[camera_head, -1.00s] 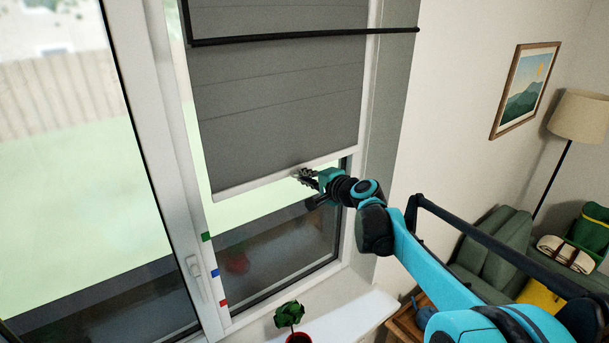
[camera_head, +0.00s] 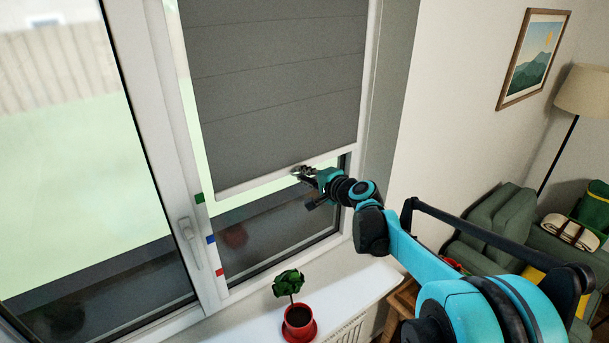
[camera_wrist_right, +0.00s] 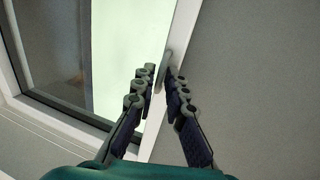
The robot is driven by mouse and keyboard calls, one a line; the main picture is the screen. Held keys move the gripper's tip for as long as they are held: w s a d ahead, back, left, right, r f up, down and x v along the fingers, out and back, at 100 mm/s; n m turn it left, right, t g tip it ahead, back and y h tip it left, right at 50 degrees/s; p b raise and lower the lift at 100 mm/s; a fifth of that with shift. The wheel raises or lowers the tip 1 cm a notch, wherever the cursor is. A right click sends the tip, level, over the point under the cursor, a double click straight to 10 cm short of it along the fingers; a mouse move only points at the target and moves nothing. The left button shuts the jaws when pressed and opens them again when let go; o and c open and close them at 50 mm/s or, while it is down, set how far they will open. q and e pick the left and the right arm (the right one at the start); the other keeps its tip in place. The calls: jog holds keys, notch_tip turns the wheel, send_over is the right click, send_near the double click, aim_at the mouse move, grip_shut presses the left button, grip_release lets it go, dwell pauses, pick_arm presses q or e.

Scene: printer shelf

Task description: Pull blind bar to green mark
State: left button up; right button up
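The grey blind (camera_head: 275,80) hangs over the right window pane, with the white blind bar (camera_head: 250,183) along its lower edge. The bar's left end is about level in the picture with the green mark (camera_head: 199,198) on the white frame. My right gripper (camera_head: 303,172) is at the bar, right of its middle. In the right wrist view, the fingers (camera_wrist_right: 160,82) lie close on either side of the bar (camera_wrist_right: 180,45) and a small grey pull ring (camera_wrist_right: 165,62). They appear shut on it. My left gripper is not in view.
A blue mark (camera_head: 211,239) and a red mark (camera_head: 219,272) sit below the green one. A window handle (camera_head: 190,240) is to their left. A potted plant (camera_head: 298,316) stands on the white sill (camera_head: 350,295) below. Armchair, lamp and picture are to the right.

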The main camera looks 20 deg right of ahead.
jog(key=shift+o, duration=0.3)
jog(key=v, duration=1.2)
jog(key=shift+s+a, duration=0.1)
jog(key=s+a+f+n+g+b, duration=0.1)
jog(key=s+a+f+n+b, duration=0.1)
jog(key=s+a+f+b, duration=0.3)
jog(key=s+a+f+n+g+h+b, duration=0.1)
jog(key=s+f+n+g+b, duration=0.15)
jog(key=f, duration=0.55)
jog(key=s+a+f+n+g+b, duration=0.1)
jog(key=s+a+f+n+b, duration=0.1)
jog(key=s+a+f+b, duration=0.25)
jog(key=s+d+f+n+g+h+b, duration=0.1)
jog(key=s+d+f+n+h+b, duration=0.1)
jog(key=s+f, duration=0.5)
jog(key=s+d+f+n+g+h+b, duration=0.1)
jog(key=s+f+n+b, duration=0.4)
jog(key=f, duration=0.8)
jog(key=shift+s+d+f+h+b, duration=0.45)
jog(key=shift+s+h+b, duration=0.15)
jog(key=shift+s+b, duration=0.45)
jog(key=shift+s, duration=0.1)
